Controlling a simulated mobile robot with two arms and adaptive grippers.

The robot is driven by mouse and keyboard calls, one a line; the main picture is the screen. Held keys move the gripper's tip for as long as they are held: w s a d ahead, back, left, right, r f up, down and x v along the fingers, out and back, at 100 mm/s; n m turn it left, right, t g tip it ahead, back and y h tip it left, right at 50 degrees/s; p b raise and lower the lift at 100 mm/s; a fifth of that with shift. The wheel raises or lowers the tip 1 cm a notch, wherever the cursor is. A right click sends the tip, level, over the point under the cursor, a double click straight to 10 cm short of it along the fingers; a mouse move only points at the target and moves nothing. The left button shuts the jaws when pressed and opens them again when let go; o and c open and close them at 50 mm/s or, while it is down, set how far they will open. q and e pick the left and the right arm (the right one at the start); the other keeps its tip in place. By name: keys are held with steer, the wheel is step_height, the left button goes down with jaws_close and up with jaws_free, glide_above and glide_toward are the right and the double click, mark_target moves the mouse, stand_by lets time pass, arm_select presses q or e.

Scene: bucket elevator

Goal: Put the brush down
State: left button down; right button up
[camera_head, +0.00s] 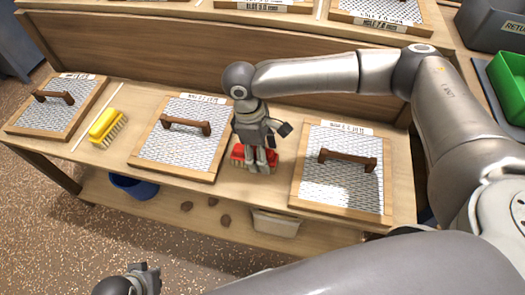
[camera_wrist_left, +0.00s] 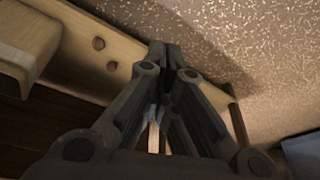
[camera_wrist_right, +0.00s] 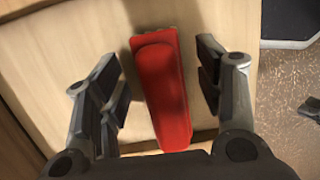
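A red brush (camera_head: 238,156) lies on the wooden bench (camera_head: 285,150) between the middle and right framed screens. It is partly hidden by my right gripper (camera_head: 264,158) in the head view. In the right wrist view the red brush (camera_wrist_right: 162,92) lies between the spread fingers of my right gripper (camera_wrist_right: 160,80), with a gap on each side. A yellow brush (camera_head: 107,125) lies on the bench between the left and middle screens. My left gripper (camera_head: 148,280) is low at the bottom edge. In the left wrist view its fingertips (camera_wrist_left: 166,55) are together with nothing visible between them.
Framed mesh screens with brown handles lie on the bench: left (camera_head: 55,98), middle (camera_head: 180,135) and right (camera_head: 340,172). A lower shelf holds a blue bowl (camera_head: 133,187), brown lumps (camera_head: 187,206) and a pale bin (camera_head: 276,223). A green tray (camera_head: 508,85) stands at right.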

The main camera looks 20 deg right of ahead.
steer(key=shift+r, duration=0.15)
steer(key=p+v, duration=0.2)
steer(key=v, duration=0.8)
steer(key=shift+r+p, duration=0.25)
steer(key=shift+p, duration=0.1)
arm_select(q)
step_height(320, 180, down, 10)
steer(key=shift+s+g, duration=0.3)
steer(key=shift+s, duration=0.15)
arm_select(e)
steer(key=shift+w+a+r, duration=0.1)
steer(key=shift+a+r, duration=0.05)
steer(key=shift+r, duration=0.55)
arm_select(q)
steer(key=shift+s+f, duration=0.1)
